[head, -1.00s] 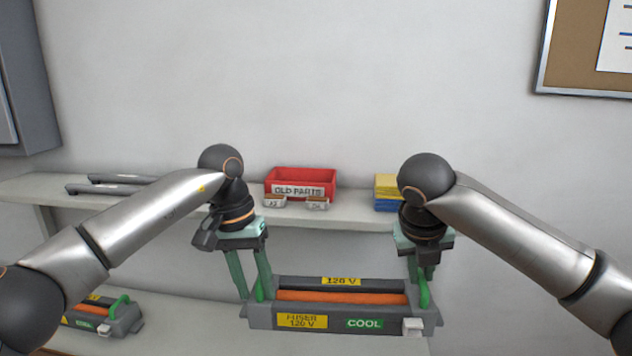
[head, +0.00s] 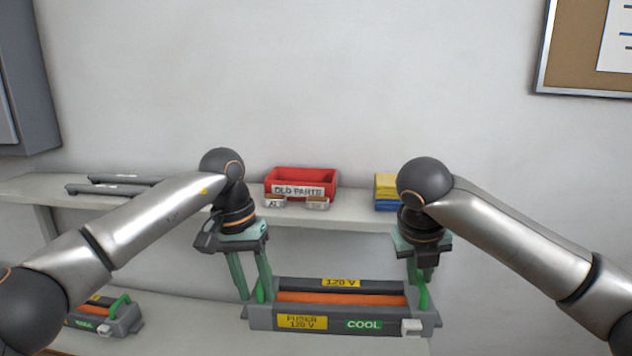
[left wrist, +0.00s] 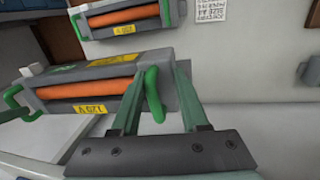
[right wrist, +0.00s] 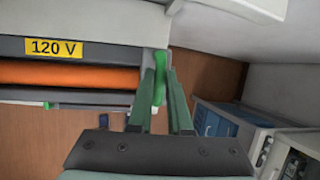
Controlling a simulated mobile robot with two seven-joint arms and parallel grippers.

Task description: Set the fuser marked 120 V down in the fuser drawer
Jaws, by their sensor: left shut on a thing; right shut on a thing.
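The fuser marked 120 V (head: 342,318) is a grey unit with an orange roller, yellow labels, a green COOL label and a green handle at each end. My left gripper (head: 258,296) is shut on its left green handle, which shows in the left wrist view (left wrist: 154,92). My right gripper (head: 424,290) is shut on its right green handle, seen in the right wrist view (right wrist: 160,78). The fuser looks level between my two arms, in front of the shelves. Whether its underside touches anything is hidden. I cannot make out the fuser drawer.
A second fuser (head: 105,316) with a COOL label sits on the lower shelf at left. The upper shelf (head: 350,213) holds a red OLD PARTS bin (head: 300,180), yellow and blue boxes (head: 387,192) and dark bars (head: 110,184). Blue-fronted drawers (right wrist: 215,122) show in the right wrist view.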

